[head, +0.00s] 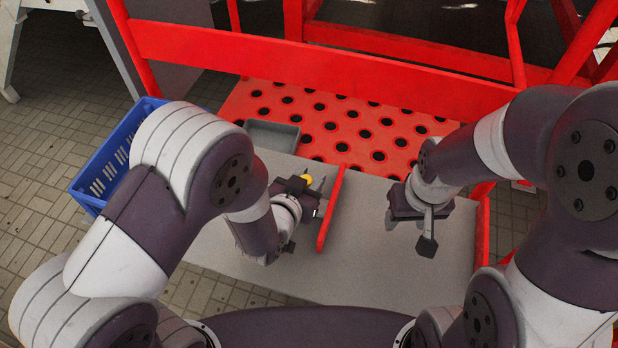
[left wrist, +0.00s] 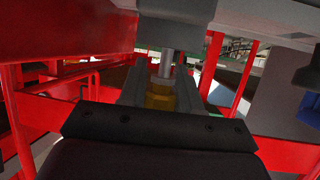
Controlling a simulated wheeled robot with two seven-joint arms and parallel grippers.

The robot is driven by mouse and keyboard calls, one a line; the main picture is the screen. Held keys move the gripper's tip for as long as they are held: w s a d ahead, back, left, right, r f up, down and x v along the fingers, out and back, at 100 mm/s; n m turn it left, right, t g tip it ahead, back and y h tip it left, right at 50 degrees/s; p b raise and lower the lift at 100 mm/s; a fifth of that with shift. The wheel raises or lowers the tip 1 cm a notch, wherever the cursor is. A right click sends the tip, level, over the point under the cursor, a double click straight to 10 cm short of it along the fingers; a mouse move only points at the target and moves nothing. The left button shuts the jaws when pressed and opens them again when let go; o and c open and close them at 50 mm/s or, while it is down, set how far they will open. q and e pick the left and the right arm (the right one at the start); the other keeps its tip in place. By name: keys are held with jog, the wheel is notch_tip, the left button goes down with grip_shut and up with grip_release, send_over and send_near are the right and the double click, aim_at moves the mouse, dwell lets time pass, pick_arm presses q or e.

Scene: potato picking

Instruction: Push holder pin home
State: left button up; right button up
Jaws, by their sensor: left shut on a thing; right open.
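My left gripper (head: 314,184) is by the upright red bar (head: 331,208) on the grey table. It is shut on a small yellow piece (head: 308,178), which I take to be the holder pin. In the left wrist view the yellow piece (left wrist: 159,97) sits between the two fingers, with a grey metal shank (left wrist: 167,65) in line with it. The shank meets a grey part (left wrist: 175,10) at the top; how deep it sits I cannot tell. My right gripper (head: 408,222) is open and empty over the right part of the table.
A blue crate (head: 115,150) stands at the left. Red frame bars (head: 310,62) cross behind.

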pick_arm(q)
jog(key=shift+f+b, duration=0.7)
jog(key=shift+f, duration=0.2)
pick_arm(e)
jog(key=shift+f, duration=0.8)
pick_arm(q)
jog(key=o, duration=1.1)
